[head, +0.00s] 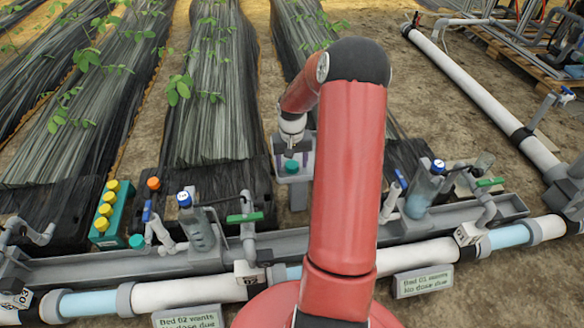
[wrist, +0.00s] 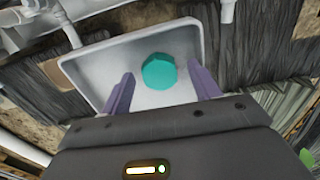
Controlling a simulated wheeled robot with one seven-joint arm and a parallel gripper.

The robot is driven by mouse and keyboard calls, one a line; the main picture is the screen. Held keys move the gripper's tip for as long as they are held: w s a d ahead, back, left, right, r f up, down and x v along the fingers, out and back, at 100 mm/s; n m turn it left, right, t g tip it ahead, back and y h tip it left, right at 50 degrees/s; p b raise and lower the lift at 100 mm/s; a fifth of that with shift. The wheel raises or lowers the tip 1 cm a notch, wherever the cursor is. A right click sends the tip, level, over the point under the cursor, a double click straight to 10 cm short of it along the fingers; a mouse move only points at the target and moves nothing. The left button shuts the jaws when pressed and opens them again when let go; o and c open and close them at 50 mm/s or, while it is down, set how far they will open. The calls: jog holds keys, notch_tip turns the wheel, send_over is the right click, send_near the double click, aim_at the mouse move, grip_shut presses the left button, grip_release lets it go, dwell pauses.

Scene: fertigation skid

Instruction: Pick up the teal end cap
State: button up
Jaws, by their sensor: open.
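The teal end cap (wrist: 159,72) lies in a light grey tray (wrist: 90,68) in the wrist view. It is a round, faceted teal piece. In the head view it shows as a small teal spot (head: 291,166) in the tray below my gripper (head: 290,152). My gripper also shows in the wrist view (wrist: 161,76), open, with its purple fingers on either side of the cap in the picture. The gap between fingers and cap cannot be judged. Nothing is held.
A teal rack (head: 113,215) with several yellow caps stands at left, with another teal piece (head: 137,241) beside it. An orange cap (head: 153,184) is near. White pipes (head: 190,292), bottles (head: 198,228) and green-handled valves (head: 246,217) line the grey rail.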

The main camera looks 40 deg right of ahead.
jog(key=c, duration=1.1)
jog(key=shift+r, duration=0.1)
